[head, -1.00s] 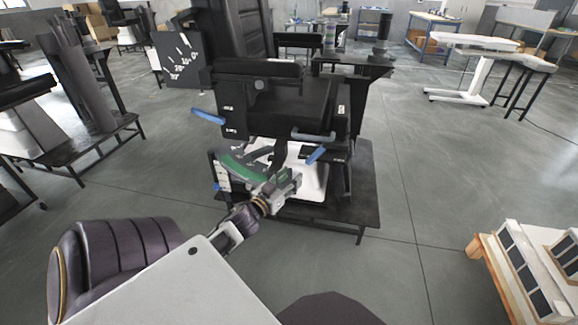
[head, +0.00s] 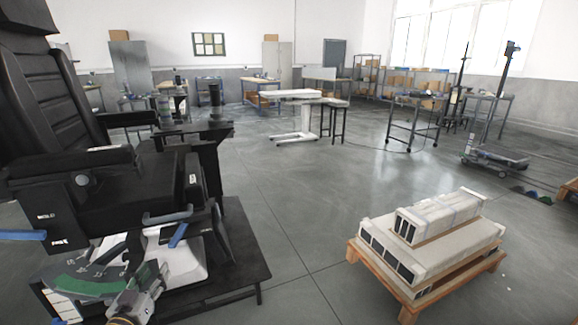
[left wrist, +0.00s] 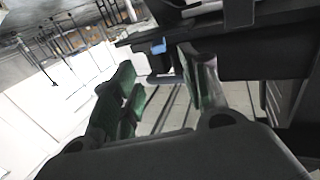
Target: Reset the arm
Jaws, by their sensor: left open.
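My left gripper (head: 150,284) shows at the bottom left of the head view, close to the lower part of a black chair on a stand. A green curved scale (head: 88,287) lies below the seat, just left of the gripper. Whether the gripper touches the chair cannot be told. My right gripper is out of view.
A wooden pallet (head: 408,302) with long white boxes (head: 440,222) stands at the right. A black platform (head: 240,268) lies under the chair. A white table (head: 300,95) and workbenches stand farther back. The grey floor between chair and pallet is clear.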

